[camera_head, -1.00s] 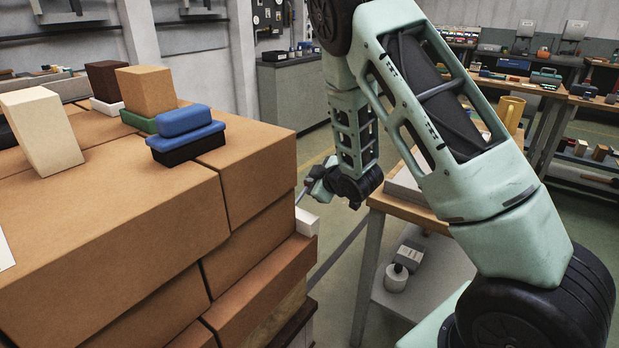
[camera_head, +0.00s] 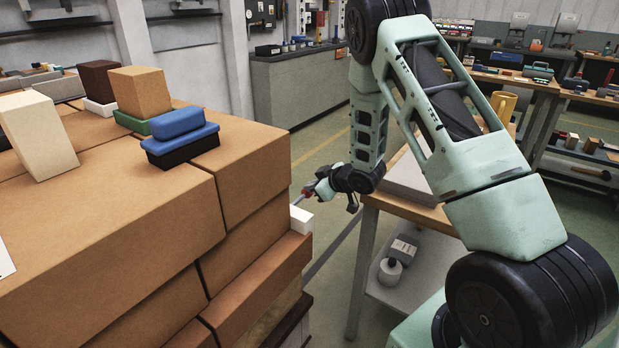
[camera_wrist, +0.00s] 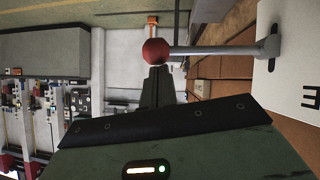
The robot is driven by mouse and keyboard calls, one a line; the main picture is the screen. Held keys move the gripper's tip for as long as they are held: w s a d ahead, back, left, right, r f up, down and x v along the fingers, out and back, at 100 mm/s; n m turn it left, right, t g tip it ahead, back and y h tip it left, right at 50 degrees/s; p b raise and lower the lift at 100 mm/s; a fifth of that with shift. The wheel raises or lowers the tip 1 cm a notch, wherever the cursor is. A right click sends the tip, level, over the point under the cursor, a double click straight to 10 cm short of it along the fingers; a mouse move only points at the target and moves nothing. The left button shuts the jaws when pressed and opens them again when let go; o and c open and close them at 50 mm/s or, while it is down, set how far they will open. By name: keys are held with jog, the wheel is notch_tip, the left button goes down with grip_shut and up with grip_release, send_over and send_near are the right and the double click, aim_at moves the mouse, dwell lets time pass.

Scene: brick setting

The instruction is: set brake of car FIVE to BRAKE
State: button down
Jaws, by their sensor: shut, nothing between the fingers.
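A red ball knob (camera_wrist: 155,51) sits at the end of a grey lever (camera_wrist: 215,50) in the wrist view. The lever comes out of a dark slot (camera_wrist: 274,38) in a white panel (camera_wrist: 285,85), which carries part of a dark letter. My gripper (camera_wrist: 158,88) is shut, its dark fingers just below the knob in the picture; I cannot tell whether they touch it. In the head view my gripper (camera_head: 314,191) is beside the right end of the brick stack, near a white block (camera_head: 301,220) and a thin grey rod (camera_head: 297,200). No car number is readable.
Large brown bricks (camera_head: 110,215) fill the left, with a blue and black piece (camera_head: 180,137) on top. A wooden bench (camera_head: 402,203) stands close right of my gripper. A small orange piece (camera_wrist: 152,20) shows beyond the knob. Open floor lies behind the stack.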

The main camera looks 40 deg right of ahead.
notch_tip(320, 180, down, 7)
jog(key=m+g+y+p, duration=0.1)
jog(key=m+y, duration=0.1)
jog(key=shift+d+y, duration=0.3)
jog(key=shift+y, duration=0.1)
dwell(0.4)
